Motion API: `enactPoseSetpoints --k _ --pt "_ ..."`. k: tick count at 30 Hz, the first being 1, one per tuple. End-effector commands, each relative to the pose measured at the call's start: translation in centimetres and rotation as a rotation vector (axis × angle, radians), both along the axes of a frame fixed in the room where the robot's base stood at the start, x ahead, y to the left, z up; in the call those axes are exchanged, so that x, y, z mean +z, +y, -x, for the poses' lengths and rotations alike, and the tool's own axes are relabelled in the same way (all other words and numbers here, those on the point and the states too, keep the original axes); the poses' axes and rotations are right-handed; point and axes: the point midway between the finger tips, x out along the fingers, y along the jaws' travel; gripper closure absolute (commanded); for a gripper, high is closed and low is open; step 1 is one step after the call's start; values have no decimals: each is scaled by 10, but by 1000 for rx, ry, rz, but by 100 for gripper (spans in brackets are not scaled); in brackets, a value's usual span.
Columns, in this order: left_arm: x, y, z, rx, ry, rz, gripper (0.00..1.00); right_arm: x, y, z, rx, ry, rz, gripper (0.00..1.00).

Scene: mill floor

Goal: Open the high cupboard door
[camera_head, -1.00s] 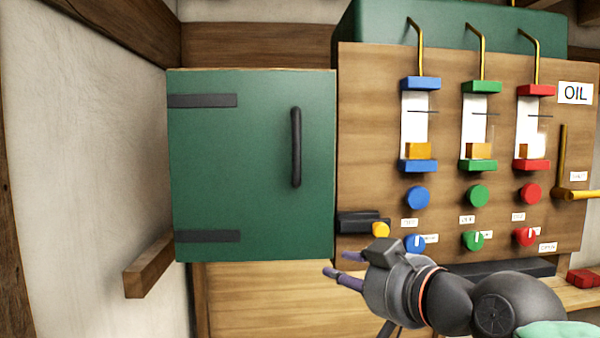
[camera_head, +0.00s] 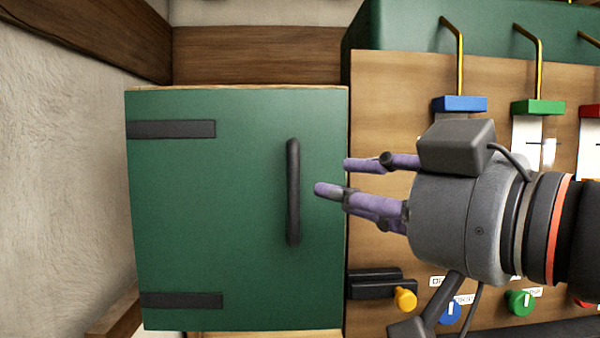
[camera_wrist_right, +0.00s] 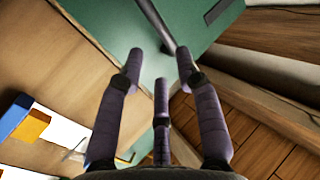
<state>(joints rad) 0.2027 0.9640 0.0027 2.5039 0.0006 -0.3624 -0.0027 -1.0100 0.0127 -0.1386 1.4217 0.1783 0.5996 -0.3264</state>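The high cupboard has a green door (camera_head: 220,215) that is closed, with two dark hinge straps on its left side. A dark vertical handle (camera_head: 293,192) stands near the door's right edge. My right gripper (camera_head: 330,178) is open and empty, just right of the handle and apart from it, with its purple fingers pointing left. In the right wrist view the handle (camera_wrist_right: 155,25) lies beyond the spread fingers (camera_wrist_right: 160,70), with the green door (camera_wrist_right: 120,20) behind it. My left gripper is not in view.
Right of the door is a wooden panel (camera_head: 385,85) with blue (camera_head: 460,104) and green (camera_head: 538,107) brackets, brass pipes and knobs. A black block with a yellow knob (camera_head: 405,299) sits low beside the door. A pale wall (camera_head: 60,160) stands at the left.

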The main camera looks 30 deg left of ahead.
Motion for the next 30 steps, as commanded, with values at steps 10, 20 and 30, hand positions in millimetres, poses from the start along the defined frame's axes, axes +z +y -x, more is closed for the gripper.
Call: enactPoseSetpoints --k 10,20,30 --pt "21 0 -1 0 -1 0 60 1 57 -26 0 3 4 65" --pt "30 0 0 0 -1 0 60 0 84 -39 -1 2 1 65" --pt "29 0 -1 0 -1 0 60 -1 86 -40 -1 2 1 74"
